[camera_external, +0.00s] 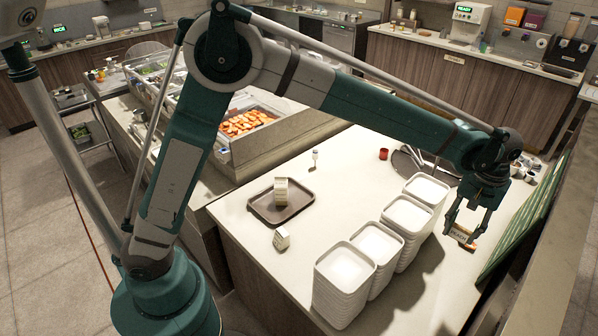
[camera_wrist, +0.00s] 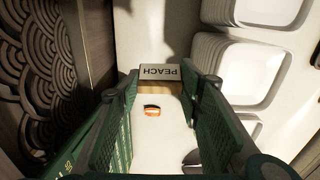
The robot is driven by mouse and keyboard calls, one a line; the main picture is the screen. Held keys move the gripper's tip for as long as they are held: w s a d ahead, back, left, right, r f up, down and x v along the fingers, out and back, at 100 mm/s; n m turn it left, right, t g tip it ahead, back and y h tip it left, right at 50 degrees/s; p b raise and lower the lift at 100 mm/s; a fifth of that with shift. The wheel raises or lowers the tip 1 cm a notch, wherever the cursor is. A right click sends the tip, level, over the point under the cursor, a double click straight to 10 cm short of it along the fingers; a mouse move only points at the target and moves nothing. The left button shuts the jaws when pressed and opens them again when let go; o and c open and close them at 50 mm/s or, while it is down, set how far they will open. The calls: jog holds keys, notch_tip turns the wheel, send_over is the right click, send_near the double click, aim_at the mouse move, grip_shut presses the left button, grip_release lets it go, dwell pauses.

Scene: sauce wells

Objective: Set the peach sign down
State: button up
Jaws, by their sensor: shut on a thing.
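The peach sign is a small white card on a light wooden base, with PEACH in dark letters upside down in the wrist view (camera_wrist: 160,73). My gripper (camera_wrist: 160,88) is shut on it, one finger on each side. In the external view my gripper (camera_external: 461,225) points down over the right side of the counter, and the sign (camera_external: 458,232) shows between its fingers. From these views I cannot tell whether the sign's base touches the counter.
A small orange and white item (camera_wrist: 152,111) lies near the sign. Stacks of white square dishes (camera_external: 378,242) stand to the left. A green patterned panel (camera_external: 522,215) borders the right. A brown tray (camera_external: 262,209) and a small block (camera_external: 281,238) are farther left.

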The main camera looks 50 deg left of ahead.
jog(key=s+d, duration=0.6)
jog(key=d, duration=0.1)
send_over(442, 312)
notch_tip(442, 312, down, 17)
jog(key=shift+w+f, duration=0.1)
jog(key=shift+f, duration=0.4)
jog(key=shift+f, duration=3.15)
jog(key=shift+f, duration=1.85)
jog(key=shift+f+b, duration=0.2)
jog(key=shift+b, duration=0.25)
jog(key=o, duration=0.8)
jog(key=shift+c, duration=0.2)
